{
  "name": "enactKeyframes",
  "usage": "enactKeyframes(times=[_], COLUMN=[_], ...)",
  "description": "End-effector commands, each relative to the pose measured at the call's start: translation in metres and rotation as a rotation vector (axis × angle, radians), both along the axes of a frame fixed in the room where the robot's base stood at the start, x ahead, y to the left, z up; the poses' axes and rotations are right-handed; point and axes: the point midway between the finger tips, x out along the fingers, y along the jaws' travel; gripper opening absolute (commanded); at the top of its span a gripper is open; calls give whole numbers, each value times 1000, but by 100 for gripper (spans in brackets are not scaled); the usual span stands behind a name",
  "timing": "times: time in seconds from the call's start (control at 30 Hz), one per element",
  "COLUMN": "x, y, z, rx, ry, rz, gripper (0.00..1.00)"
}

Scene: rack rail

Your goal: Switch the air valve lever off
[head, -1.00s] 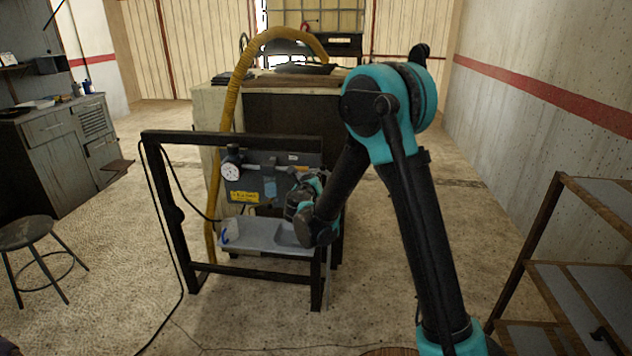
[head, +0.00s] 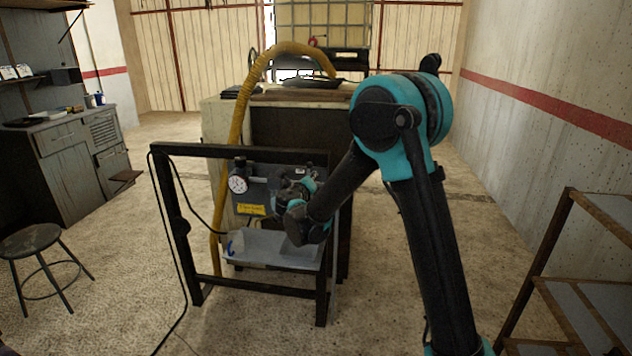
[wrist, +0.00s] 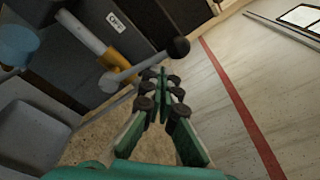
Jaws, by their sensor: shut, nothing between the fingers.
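The air valve lever, a grey bar with a black ball knob (wrist: 178,47), shows in the wrist view. It runs down left from the knob to a pivot beside an orange valve body (wrist: 117,66) on a pale pipe (wrist: 80,32). My gripper (wrist: 163,80) is shut and empty, its fingertips just below the lever in that picture. I cannot tell whether they touch it. In the head view my wrist (head: 300,212) is in front of the right part of the grey panel (head: 262,178) and hides the lever there.
The panel hangs in a black frame (head: 240,149) with a round gauge (head: 238,184), a yellow label (head: 251,210) and a grey tray (head: 262,252) below. A yellow hose (head: 238,125) passes behind. A shelf rack (head: 540,270) stands at the right, a stool (head: 30,240) at the left.

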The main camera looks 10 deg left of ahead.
Motion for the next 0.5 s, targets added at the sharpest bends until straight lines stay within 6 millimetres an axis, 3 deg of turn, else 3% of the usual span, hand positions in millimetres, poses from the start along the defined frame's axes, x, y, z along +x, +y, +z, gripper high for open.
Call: enactKeyframes(times=[0.5], x=[0], y=[16], z=[5], rx=[0], ry=[0], rz=[3], gripper=[0])
